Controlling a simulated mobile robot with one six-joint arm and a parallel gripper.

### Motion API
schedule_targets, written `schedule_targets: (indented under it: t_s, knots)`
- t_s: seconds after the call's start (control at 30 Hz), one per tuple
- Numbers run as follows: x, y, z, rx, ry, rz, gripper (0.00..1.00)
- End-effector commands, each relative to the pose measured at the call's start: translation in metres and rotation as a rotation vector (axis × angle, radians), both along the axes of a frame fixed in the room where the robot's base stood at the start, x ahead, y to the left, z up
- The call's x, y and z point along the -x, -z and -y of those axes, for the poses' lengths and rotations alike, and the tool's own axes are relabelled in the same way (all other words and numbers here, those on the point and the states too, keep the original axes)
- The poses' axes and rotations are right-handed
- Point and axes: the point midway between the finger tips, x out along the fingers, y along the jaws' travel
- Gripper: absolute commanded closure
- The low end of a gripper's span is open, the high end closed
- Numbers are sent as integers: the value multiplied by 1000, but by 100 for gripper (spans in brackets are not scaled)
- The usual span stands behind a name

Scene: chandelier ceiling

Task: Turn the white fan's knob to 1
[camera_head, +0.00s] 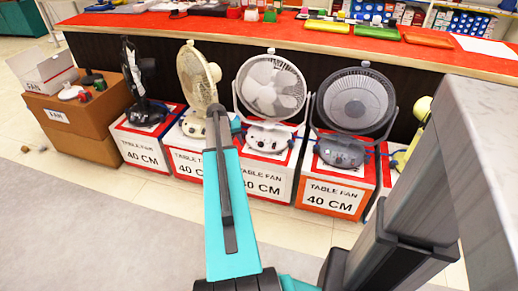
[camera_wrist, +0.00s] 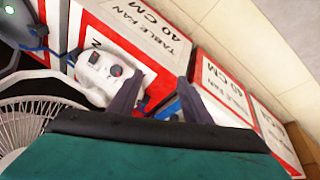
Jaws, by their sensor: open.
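The white fan (camera_head: 271,86) stands on a box in the middle of the row, tilted back, with its control base (camera_head: 268,136) low in front. In the wrist view its white base (camera_wrist: 92,80) carries dark round knobs (camera_wrist: 116,70) just left of my gripper (camera_wrist: 161,78). The two dark fingers are spread, with nothing held between them. They are over the red-and-white box edge beside the base. The knob's setting is too small to read. In the head view my arm hides the gripper.
A cream fan (camera_head: 196,76) stands close on the left and a grey fan (camera_head: 356,101) close on the right. A black fan (camera_head: 138,87) is farther left. Blue cords run beside the bases. A red counter (camera_head: 220,31) is behind; floor in front is clear.

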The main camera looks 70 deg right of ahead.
Motion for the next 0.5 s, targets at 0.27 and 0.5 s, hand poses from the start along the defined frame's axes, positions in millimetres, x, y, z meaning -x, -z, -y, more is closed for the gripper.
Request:
schedule_targets:
  t_s: [0.27, 0.5]
  knots:
    - [58, -34, 69, 79, 107, 17, 56]
    - [67, -41, 77, 90, 120, 19, 56]
